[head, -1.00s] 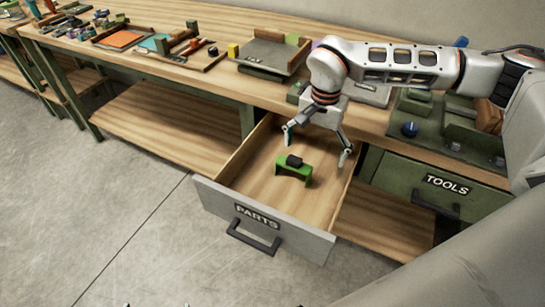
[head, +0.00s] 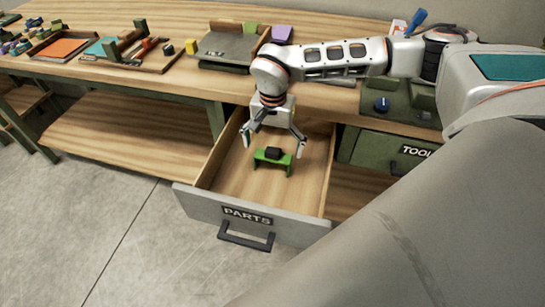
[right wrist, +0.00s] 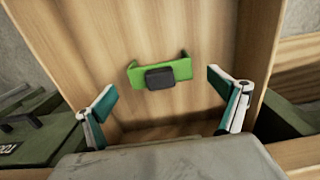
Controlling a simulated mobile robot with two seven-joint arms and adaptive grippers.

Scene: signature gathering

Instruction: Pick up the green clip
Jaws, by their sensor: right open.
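The green clip (head: 260,158), with a black block on its top, stands in the open drawer marked PARTS (head: 215,207). In the right wrist view the green clip (right wrist: 140,75) lies ahead of the fingers, near the middle of the picture, apart from both. My right gripper (head: 273,143) is open and empty. It reaches down over the drawer, its fingers spread to either side behind the clip. In the right wrist view the gripper (right wrist: 168,105) shows its two teal-padded fingers wide apart. My left gripper is not in view.
The drawer's wooden side walls rise on both sides of the gripper. The workbench top (head: 140,82) above holds trays and an orange panel (head: 62,48). A shut TOOLS drawer (head: 375,150) is at the right. The drawer floor around the clip is clear.

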